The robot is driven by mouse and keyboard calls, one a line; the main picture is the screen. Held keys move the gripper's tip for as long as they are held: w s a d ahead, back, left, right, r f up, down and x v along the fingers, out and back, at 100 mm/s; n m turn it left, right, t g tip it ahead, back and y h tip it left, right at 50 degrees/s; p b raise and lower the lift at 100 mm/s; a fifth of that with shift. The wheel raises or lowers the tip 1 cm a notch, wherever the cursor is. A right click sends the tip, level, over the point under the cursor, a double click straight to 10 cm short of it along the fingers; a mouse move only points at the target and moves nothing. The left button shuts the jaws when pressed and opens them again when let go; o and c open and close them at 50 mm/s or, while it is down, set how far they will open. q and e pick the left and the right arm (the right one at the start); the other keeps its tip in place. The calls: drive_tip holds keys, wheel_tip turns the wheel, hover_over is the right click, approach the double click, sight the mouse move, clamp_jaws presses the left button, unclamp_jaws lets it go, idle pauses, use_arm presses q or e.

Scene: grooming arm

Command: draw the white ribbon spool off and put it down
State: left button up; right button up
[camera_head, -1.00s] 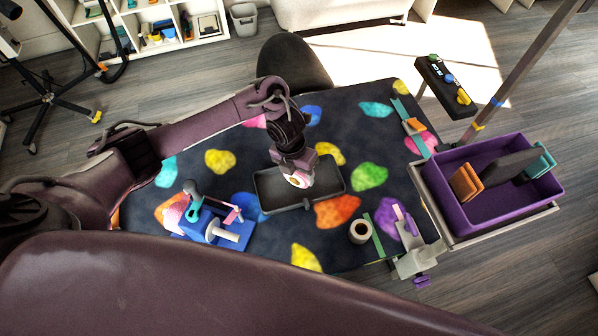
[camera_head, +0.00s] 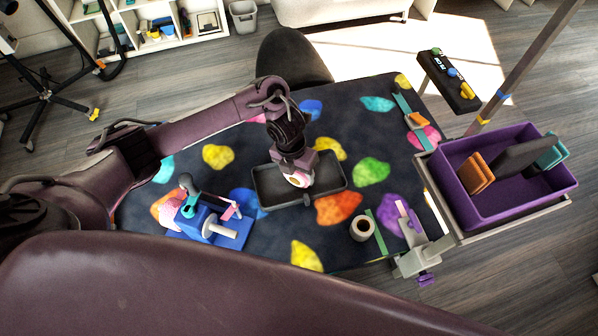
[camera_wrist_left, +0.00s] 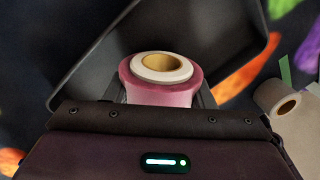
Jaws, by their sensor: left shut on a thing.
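My left gripper (camera_head: 300,178) is shut on a spool and holds it over the dark grey tray (camera_head: 262,204). In the left wrist view the held spool (camera_wrist_left: 161,69) has a white top ring, a tan core and a pink side; it sits between the fingers. Whether it touches the tray floor cannot be told. A blue stand (camera_head: 232,243) with a pale peg (camera_head: 220,231) is at the left of the table; the peg is bare. Another whitish roll (camera_head: 362,228) stands at the front right, and shows in the left wrist view (camera_wrist_left: 284,106). My right gripper is not in view.
The dark table mat (camera_head: 280,235) has bright coloured blotches. A grey clamp (camera_head: 410,262) is on the front right edge. A purple bin (camera_head: 505,205) with orange and teal items is at the right. Free mat lies between the stand and the roll.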

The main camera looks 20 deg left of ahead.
use_arm(q)
drive_tip(key=shift+f, duration=0.25)
idle(0.3)
drive_tip(key=o, duration=1.3)
drive_tip(key=shift+s, duration=0.1)
